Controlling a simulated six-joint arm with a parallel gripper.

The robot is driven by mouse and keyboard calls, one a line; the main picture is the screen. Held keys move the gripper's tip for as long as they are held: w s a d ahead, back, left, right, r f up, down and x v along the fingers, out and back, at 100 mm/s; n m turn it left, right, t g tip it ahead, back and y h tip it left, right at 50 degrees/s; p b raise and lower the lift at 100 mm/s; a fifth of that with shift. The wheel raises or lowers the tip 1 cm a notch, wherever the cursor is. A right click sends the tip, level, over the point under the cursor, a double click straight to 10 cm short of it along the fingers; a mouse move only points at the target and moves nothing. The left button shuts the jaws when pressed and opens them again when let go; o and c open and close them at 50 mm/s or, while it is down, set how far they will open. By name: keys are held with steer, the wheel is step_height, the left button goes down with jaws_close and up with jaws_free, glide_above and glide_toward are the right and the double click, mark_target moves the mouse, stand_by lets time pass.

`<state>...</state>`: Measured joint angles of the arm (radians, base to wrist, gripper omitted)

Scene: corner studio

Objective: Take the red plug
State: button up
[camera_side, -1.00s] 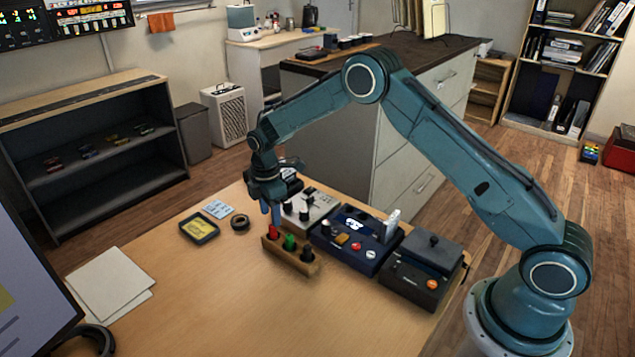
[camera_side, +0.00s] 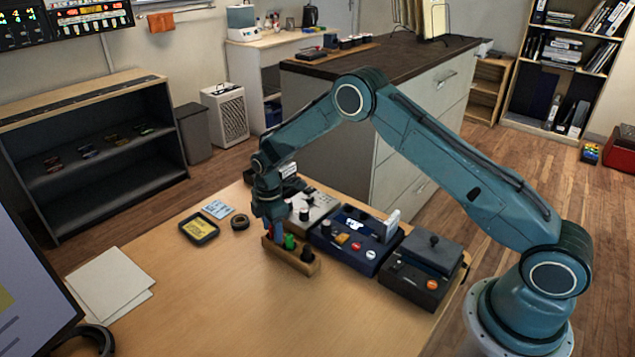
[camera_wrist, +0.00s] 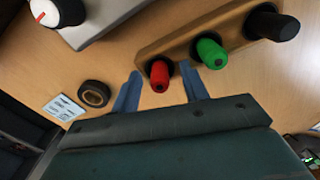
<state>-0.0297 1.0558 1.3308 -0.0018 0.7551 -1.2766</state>
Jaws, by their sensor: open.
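The red plug (camera_wrist: 160,76) stands in the left end of a wooden holder (camera_wrist: 167,39) in the wrist view. My gripper (camera_wrist: 160,85) is open, with its two blue fingers on either side of the red plug; I cannot tell whether they touch it. In the side view my gripper (camera_side: 272,232) is low over the holder's left end (camera_side: 293,262) and mostly hides the red plug. A green plug (camera_wrist: 211,53) and a black plug (camera_wrist: 272,23) stand in the same holder; the right finger is close to the green plug.
A grey box with knobs (camera_side: 312,208), a dark blue device (camera_side: 375,250) and a black device with a lid (camera_side: 418,284) stand behind and right of the holder. A tape roll (camera_side: 240,222) and a yellow-labelled tray (camera_side: 199,229) lie to the left.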

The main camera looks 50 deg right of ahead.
steer(key=shift+c, duration=0.4)
jaws_close()
steer(key=shift+r, duration=0.1)
step_height(320, 180, up, 20)
stand_by(0.8)
stand_by(0.5)
